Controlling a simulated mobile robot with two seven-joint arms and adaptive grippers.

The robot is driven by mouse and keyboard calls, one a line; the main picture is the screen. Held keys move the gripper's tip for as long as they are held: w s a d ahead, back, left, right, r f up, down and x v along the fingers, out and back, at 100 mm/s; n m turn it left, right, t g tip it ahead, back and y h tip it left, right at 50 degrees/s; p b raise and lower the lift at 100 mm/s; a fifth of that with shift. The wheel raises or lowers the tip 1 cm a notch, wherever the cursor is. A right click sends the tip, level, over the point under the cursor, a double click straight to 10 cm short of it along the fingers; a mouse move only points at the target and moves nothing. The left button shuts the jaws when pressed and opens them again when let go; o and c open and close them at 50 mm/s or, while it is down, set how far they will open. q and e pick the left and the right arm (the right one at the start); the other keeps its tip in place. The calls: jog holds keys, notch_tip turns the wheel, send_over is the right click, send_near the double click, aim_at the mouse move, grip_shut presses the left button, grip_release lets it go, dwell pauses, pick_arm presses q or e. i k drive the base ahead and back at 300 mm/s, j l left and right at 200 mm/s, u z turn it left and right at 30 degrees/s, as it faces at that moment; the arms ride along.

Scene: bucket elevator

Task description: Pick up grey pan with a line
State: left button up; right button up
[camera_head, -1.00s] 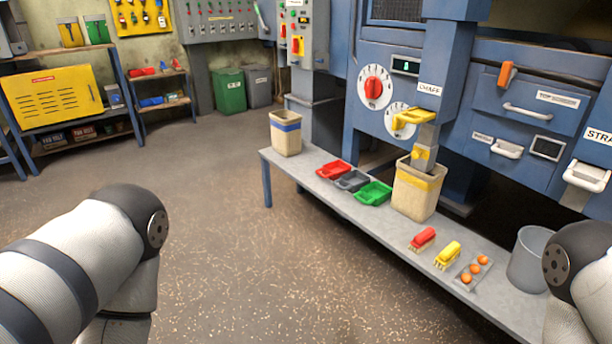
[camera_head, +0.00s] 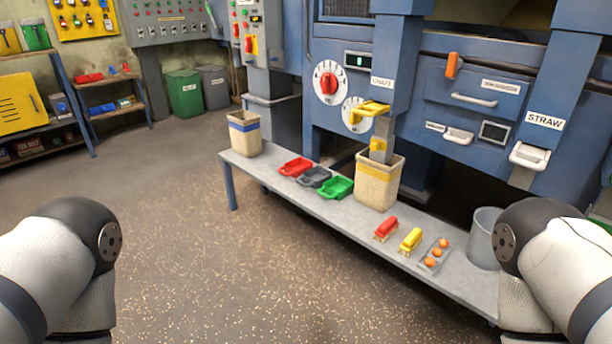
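The grey pan (camera_head: 314,177) lies on the long grey bench (camera_head: 265,176), between a red pan (camera_head: 295,167) on its left and a green pan (camera_head: 336,187) on its right. Any line on it is too small to make out. My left arm shows at the lower left and my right arm at the lower right. Neither gripper is in view.
A blue-banded bin (camera_head: 244,134) stands at the bench's left end. A yellow-banded bin (camera_head: 378,184) stands right of the green pan under the chaff spout. Red (camera_head: 386,229) and yellow (camera_head: 411,241) brushes, an orange-ball tray (camera_head: 434,256) and a grey bucket (camera_head: 482,240) follow rightward. Floor in front is clear.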

aim_at(315, 178)
jog(key=i+z, duration=0.2)
jog(key=i, duration=2.05)
jog(key=l, duration=0.1)
